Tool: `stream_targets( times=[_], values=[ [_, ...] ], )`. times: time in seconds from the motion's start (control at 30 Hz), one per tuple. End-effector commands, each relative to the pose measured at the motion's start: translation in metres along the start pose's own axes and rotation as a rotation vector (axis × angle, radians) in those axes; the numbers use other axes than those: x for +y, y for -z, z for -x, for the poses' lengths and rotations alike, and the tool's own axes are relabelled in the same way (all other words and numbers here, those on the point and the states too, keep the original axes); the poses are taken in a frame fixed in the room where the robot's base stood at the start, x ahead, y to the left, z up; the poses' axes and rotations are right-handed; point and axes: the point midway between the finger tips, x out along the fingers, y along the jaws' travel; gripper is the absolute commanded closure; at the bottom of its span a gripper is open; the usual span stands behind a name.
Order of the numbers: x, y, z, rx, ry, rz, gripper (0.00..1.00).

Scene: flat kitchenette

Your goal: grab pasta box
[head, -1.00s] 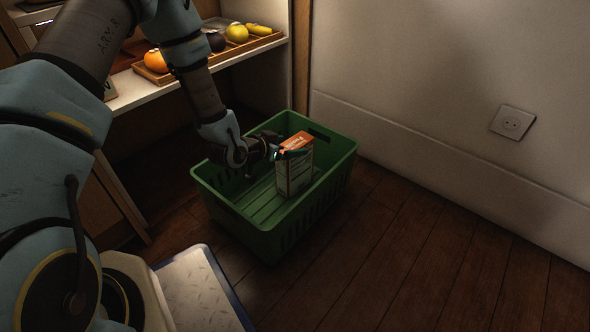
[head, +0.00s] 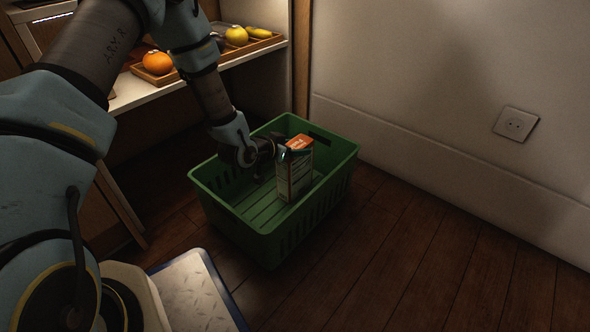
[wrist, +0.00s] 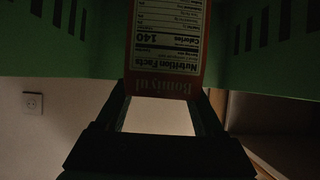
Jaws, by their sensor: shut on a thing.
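The pasta box (head: 297,178) is a small carton with an orange top and a printed side. It stands upright, or nearly so, inside the green basket (head: 266,247) on the floor. My gripper (head: 283,153) reaches in from the left and is shut on the upper part of the box. In the wrist view the box (wrist: 165,45) fills the upper middle, its nutrition label upside down, between the dark fingers of my gripper (wrist: 160,98). I cannot tell whether the box bottom touches the basket floor.
A white shelf (head: 150,95) at the back left holds a tray with an orange fruit (head: 157,62) and a yellow fruit (head: 237,36). A wall with a socket (head: 515,124) is at the right. Wooden floor is clear at front right.

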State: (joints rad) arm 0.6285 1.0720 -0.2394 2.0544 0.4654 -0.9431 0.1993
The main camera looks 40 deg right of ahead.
Motion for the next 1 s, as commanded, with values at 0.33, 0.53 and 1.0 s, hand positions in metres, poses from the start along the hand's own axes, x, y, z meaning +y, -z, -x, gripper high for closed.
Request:
stream_targets(
  times=[0.33, 0.53, 1.0],
  values=[
    [-0.0003, -0.0004, 0.0001, -0.001, 0.000, 0.000, 0.91],
    [-0.0003, -0.0005, 0.0001, -0.001, 0.001, 0.000, 1.00],
    [-0.0006, 0.0092, 0.0045, 0.002, 0.001, -0.001, 1.00]
  ],
)
